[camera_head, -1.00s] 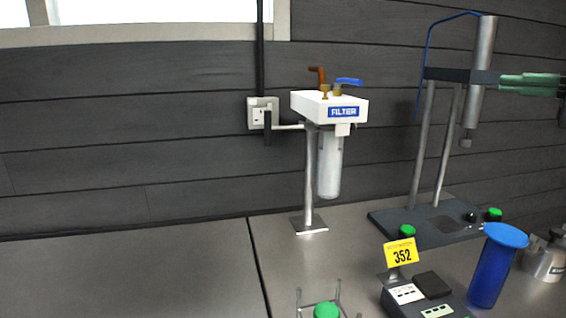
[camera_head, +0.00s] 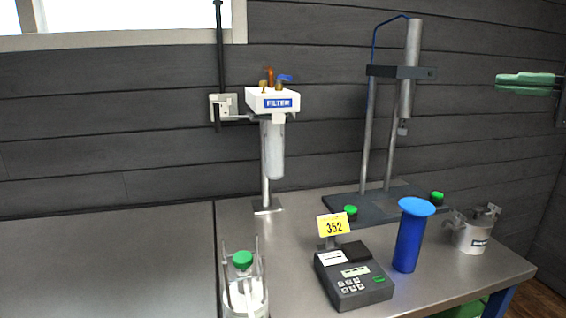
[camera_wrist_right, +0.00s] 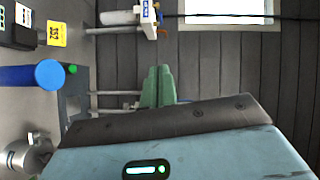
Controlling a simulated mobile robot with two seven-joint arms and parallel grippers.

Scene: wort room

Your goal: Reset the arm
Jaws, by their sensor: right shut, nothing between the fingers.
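My right gripper (camera_head: 524,84) shows at the right edge of the head view, its green fingers closed together and pointing left. It is in the air in front of the dark wall, to the right of the stand with the metal cylinder, with nothing in it. In the right wrist view the green fingers (camera_wrist_right: 158,87) lie side by side above the dark wrist edge. They are clear of the table and touch nothing that I can see. My left gripper is not in view.
The metal table (camera_head: 110,262) carries a white filter unit (camera_head: 273,100), a stand (camera_head: 375,207), a device (camera_head: 352,277) with a yellow 352 sign (camera_head: 334,225), a blue cylinder (camera_head: 409,240), a metal pot (camera_head: 472,232) and a green-capped bottle (camera_head: 243,261). The left tabletop is clear.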

